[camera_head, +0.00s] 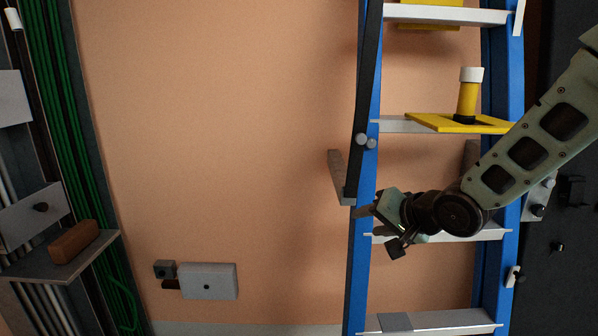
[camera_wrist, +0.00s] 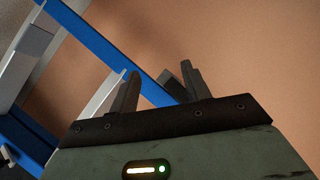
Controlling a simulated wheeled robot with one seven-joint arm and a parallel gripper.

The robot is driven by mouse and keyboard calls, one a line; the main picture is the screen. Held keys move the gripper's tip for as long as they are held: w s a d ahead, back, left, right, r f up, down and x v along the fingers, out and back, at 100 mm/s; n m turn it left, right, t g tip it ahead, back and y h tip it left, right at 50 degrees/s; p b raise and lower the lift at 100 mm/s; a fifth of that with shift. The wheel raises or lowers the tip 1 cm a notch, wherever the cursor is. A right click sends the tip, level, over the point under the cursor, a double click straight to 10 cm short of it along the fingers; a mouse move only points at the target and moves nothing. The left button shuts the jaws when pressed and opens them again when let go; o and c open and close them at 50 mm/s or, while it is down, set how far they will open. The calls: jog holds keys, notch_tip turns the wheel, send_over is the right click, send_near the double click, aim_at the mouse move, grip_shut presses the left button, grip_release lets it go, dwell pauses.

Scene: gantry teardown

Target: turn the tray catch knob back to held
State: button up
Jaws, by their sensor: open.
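I cannot tell for sure which part is the tray catch knob. A yellow tray (camera_head: 425,119) sits on a rung of the blue ladder (camera_head: 366,240), with a yellow post (camera_head: 466,100) with a white cap standing on it. My gripper (camera_head: 380,230) is open beside the ladder's left rail, below the tray. In the wrist view its fingers (camera_wrist: 160,75) are apart with nothing between them, before the blue rail and orange wall.
A brown block (camera_head: 74,243) lies on a grey shelf at the left, by green cables (camera_head: 65,110). A pale box (camera_head: 208,281) is low on the wall. A dark bar (camera_head: 361,90) runs along the ladder's left rail.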

jog(key=s+f+n+g+h, duration=0.1)
jog(key=s+n+g, duration=0.2)
jog(key=s, duration=0.8)
jog(key=s+f+n+g+h, duration=0.1)
jog(key=s+n, duration=0.4)
jog(key=s, duration=0.6)
jog(key=s+a+n+g+h, duration=0.1)
jog(key=s+n+g+h, duration=0.2)
jog(key=s, duration=0.8)
jog(key=g, duration=0.2)
jog(key=shift+f+n+g, duration=0.3)
jog(key=shift+f+n, duration=0.1)
